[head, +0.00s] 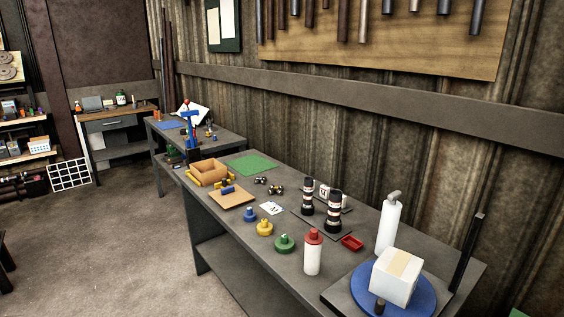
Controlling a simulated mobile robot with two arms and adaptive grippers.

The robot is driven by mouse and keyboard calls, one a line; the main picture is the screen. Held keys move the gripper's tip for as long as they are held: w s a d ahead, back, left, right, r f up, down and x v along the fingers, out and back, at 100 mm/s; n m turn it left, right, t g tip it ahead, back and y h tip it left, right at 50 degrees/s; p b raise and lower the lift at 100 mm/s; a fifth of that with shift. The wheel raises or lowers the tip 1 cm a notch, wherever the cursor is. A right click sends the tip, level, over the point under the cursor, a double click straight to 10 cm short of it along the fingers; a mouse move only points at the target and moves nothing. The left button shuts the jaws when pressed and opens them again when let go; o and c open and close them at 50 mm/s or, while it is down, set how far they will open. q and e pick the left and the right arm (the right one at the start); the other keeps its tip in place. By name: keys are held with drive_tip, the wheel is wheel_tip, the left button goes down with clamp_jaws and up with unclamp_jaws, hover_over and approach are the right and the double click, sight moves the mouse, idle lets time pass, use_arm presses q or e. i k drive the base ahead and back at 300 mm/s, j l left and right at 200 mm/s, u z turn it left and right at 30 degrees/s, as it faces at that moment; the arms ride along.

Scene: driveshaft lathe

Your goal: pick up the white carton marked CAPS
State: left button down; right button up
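A white carton (393,279) with a tan strip across its top sits on a round blue disc (362,290) at the near right end of the long grey table. No lettering is readable on its visible faces, so I cannot tell whether it is marked CAPS. A small white item with red marks (323,190) stands behind the dark banded cylinders; its marking is too small to read. A white box (39,145) on the far left shelf is also too small to read. Neither of my grippers is in view.
On the grey table (228,240) stand a white bottle with a red cap (313,252), a white pump bottle (388,224), a red tray (352,243), two dark banded cylinders (334,212) and coloured knobs (284,243). A dark upright post (467,252) rises behind the carton. Open floor (125,245) lies left.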

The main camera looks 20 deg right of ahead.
sight(396, 273)
drive_tip(key=z, duration=1.2)
